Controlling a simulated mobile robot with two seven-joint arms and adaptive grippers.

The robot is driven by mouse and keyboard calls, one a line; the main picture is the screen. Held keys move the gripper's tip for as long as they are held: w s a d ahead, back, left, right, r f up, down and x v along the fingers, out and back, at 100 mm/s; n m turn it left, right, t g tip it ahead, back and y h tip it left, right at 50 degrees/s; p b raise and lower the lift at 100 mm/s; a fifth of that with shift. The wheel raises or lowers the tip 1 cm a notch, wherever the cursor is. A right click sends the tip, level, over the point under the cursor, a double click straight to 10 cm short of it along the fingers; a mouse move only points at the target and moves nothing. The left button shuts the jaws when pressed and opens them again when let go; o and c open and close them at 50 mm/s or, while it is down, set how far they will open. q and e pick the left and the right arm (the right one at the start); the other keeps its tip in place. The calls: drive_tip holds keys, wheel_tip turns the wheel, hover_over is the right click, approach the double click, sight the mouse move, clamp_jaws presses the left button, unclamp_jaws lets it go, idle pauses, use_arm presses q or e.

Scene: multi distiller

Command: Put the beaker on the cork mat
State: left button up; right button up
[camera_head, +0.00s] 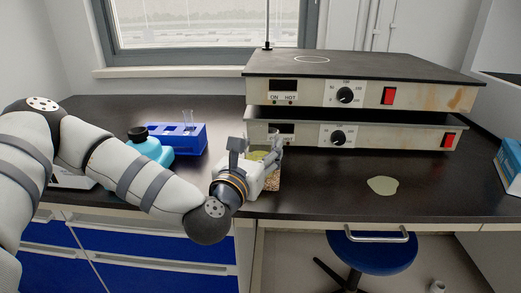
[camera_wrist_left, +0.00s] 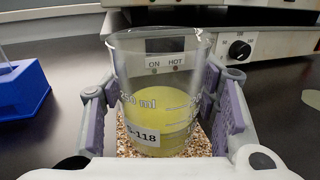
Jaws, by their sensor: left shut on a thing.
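The beaker is clear glass with a white label and yellow-green liquid (camera_wrist_left: 160,100). It stands upright between the pads of my left gripper (camera_head: 255,158), which is shut on it. In the head view the gripper mostly hides it. The cork mat, a speckled brown surface (camera_wrist_left: 203,143), lies under the beaker and shows on both sides of its base in the left wrist view. A strip of the mat (camera_head: 273,181) shows right of the gripper in the head view. I cannot tell for sure whether the base touches it. My right gripper is not in view.
Two stacked hot plates (camera_head: 365,95) stand close behind the beaker. A blue tube rack (camera_head: 180,139) and a teal bottle (camera_head: 150,150) are at the left. A pale flat patch (camera_head: 383,185) lies on the counter at the right. A blue box (camera_head: 510,165) is far right.

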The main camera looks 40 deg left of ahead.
use_arm(q)
drive_tip(key=shift+f, duration=0.15)
drive_tip(key=o, duration=1.3)
